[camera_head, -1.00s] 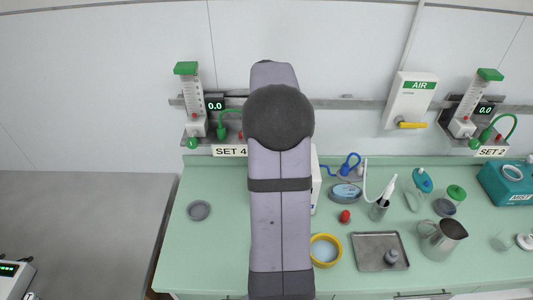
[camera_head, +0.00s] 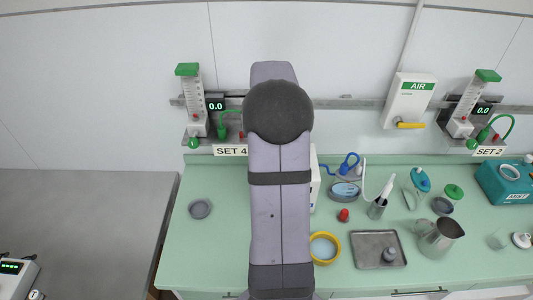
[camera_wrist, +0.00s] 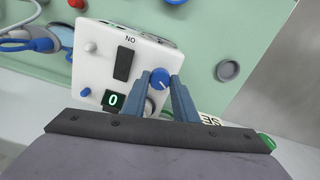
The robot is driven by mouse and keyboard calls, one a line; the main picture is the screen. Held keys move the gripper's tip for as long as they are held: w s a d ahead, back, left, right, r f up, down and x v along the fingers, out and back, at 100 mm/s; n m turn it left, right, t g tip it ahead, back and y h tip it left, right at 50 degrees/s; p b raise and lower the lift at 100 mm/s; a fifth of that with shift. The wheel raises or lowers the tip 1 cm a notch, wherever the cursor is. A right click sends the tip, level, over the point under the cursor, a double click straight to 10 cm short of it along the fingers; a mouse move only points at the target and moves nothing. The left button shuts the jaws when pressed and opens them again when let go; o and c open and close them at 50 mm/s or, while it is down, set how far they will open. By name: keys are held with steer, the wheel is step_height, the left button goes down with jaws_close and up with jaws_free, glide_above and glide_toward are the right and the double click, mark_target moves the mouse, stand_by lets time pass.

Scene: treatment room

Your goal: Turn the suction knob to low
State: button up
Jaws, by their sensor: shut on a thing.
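The suction unit is a white box (camera_wrist: 98,48) in the wrist view. It has a black switch (camera_wrist: 124,63), a small display (camera_wrist: 114,100) showing a green 0, and a blue knob (camera_wrist: 160,79) with a small white mark. My gripper (camera_wrist: 159,86) has its two blue-grey fingers on either side of the knob, shut on it. The knob's setting labels cannot be read. In the head view my arm hides the gripper, the knob and most of the unit; only the unit's white right edge (camera_head: 316,182) shows.
On the green counter, a yellow ring (camera_head: 324,248), a red cap (camera_head: 343,215), a metal tray (camera_head: 366,260) and a steel jug (camera_head: 437,238) stand right of my arm. A grey round dish (camera_head: 200,209) lies left, with clear counter around it. Flowmeters (camera_head: 194,100) hang on the wall rail.

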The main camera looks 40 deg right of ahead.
steer(key=m, duration=0.5)
steer(key=shift+r+m, duration=0.1)
steer(key=shift+m, duration=0.2)
steer(key=m+p, duration=0.1)
steer(key=m, duration=0.4)
steer(key=shift+w+m, duration=0.1)
steer(key=shift+m, duration=0.3)
steer(key=o, duration=1)
steer(key=shift+o, duration=0.2)
steer(key=shift+r+b, duration=1.3)
steer(key=shift+r, duration=2.35)
